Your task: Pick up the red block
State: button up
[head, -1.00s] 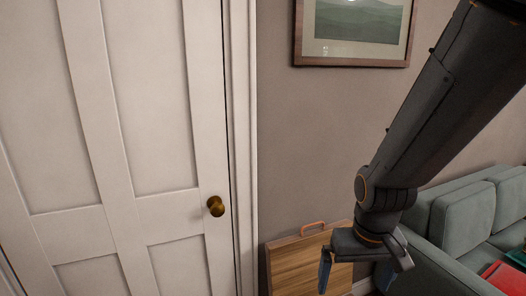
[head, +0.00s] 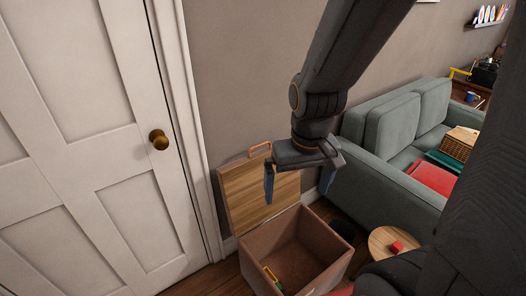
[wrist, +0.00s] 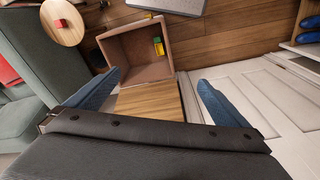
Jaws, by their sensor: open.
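The red block (head: 397,247) sits on a small round wooden table (head: 384,254) at the lower right of the head view. In the wrist view the red block (wrist: 61,23) shows on the round table at the upper left. My gripper (head: 297,190) is open and empty, fingers pointing down. It hangs above and in front of the open box, to the left of the block and well apart from it. In the wrist view my gripper (wrist: 158,80) shows its two blue fingers spread wide.
An open wooden box (head: 330,243) with its lid (head: 245,200) raised stands below my gripper, with small yellow and green things inside. A grey-green sofa (head: 355,185) bearing red and teal items and a basket (head: 460,143) stands at right. A white door (head: 100,150) is at left.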

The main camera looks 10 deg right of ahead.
aim_at(397, 248)
jog(key=z, duration=0.55)
jog(key=k, duration=1.3)
jog(key=z, duration=1.05)
jog(key=i, duration=0.8)
jog(key=u, duration=0.35)
